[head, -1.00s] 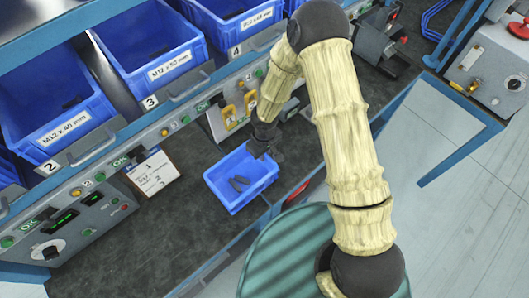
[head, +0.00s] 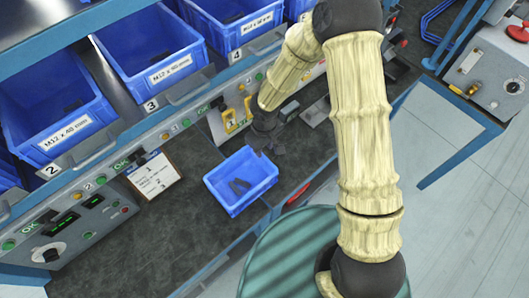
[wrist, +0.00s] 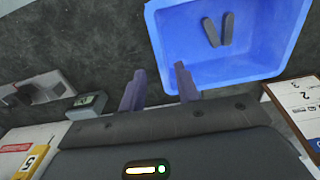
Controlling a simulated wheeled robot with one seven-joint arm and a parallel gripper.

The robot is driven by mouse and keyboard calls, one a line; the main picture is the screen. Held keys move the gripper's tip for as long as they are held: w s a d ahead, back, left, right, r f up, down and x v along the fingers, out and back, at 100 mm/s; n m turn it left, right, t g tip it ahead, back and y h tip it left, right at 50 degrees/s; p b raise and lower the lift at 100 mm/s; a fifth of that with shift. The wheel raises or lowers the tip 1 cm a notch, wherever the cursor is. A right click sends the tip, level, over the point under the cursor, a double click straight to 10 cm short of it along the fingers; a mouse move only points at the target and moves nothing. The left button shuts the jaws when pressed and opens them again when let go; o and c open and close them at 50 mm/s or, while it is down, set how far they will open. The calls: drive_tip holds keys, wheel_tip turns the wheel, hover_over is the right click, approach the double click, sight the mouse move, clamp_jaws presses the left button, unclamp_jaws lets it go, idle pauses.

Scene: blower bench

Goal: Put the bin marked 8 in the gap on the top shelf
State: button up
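A small blue open bin (head: 222,198) stands on the dark bench top with a few dark grey pieces inside; no number on it is readable. It also shows in the wrist view (wrist: 268,68). My gripper (head: 272,148) is low beside the bin's far right corner. In the wrist view, its two fingers (wrist: 160,86) are apart; one overlaps the bin's near left corner and the other is over the bench. I cannot tell whether they touch the bin. Larger blue bins stand on the shelf (head: 120,133) above slots marked 2, 3 and 4. No gap shows there.
A white card (head: 153,175) lies left of the bin. The console (head: 80,222) with dials and green displays is at the lower left. Bare bench lies left of the bin.

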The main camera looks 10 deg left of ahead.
wheel_tip(320, 180, up, 6)
drive_tip(key=shift+f, duration=0.15)
idle(0.7)
drive_tip(key=s+d+r+m+t, duration=0.1)
drive_tip(key=s+d+r+m, duration=0.2)
drive_tip(key=d, duration=0.8)
drive_tip(key=s+d+r+m+t, duration=0.1)
drive_tip(key=s+d+r+m, duration=0.2)
drive_tip(key=d+r+m, duration=0.4)
drive_tip(key=d+r, duration=0.4)
drive_tip(key=r, duration=0.1)
drive_tip(key=shift+s+r+t, duration=0.15)
drive_tip(key=shift+t, duration=0.15)
drive_tip(key=shift+o, duration=0.5)
drive_tip(key=shift+d, duration=0.1)
